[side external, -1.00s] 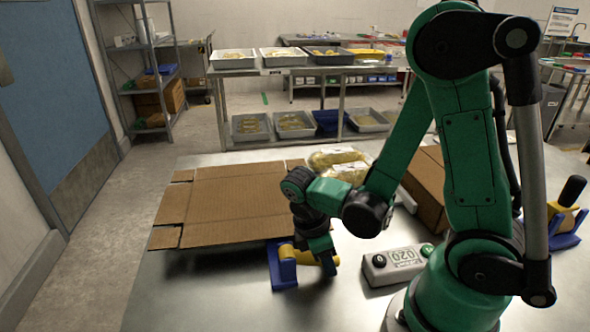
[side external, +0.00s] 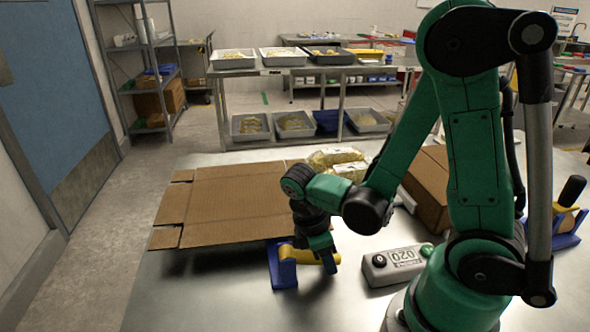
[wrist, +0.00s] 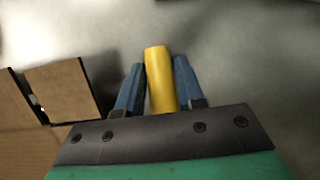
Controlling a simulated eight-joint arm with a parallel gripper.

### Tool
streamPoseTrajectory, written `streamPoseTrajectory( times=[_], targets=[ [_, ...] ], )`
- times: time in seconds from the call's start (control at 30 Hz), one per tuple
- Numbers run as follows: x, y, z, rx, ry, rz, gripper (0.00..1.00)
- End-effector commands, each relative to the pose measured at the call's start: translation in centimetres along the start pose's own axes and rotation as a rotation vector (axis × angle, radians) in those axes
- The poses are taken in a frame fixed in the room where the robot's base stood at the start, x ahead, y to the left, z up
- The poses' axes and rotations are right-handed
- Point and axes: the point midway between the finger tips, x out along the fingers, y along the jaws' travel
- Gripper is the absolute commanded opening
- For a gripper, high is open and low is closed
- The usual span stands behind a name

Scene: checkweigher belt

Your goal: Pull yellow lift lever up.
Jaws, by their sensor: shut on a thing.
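The yellow lever (side external: 302,256) lies low and close to level, running right from its blue base (side external: 283,272) on the metal table. My gripper (side external: 328,262) points down at the lever's right end. In the wrist view my gripper (wrist: 159,85) has its two blue fingers on either side of the yellow lever (wrist: 159,75), shut on it. The blue base is out of sight in the wrist view. A second lever with a black grip (side external: 571,190), yellow body and blue base stands at the far right.
A flattened cardboard sheet (side external: 225,208) lies just behind the lever. A grey box with buttons and a display (side external: 397,265) sits to the right, near my arm. Bags of yellow goods (side external: 335,158) and a brown carton (side external: 430,185) stand behind. The front left table is clear.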

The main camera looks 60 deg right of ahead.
Motion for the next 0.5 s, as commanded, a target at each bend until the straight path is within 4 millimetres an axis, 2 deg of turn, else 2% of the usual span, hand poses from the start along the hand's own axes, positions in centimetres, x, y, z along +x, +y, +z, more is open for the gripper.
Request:
streamPoseTrajectory(
  times=[0.5],
  targets=[
    [-2.5, 0.1, 0.7, 0.000, 0.002, 0.003, 0.00]
  ],
)
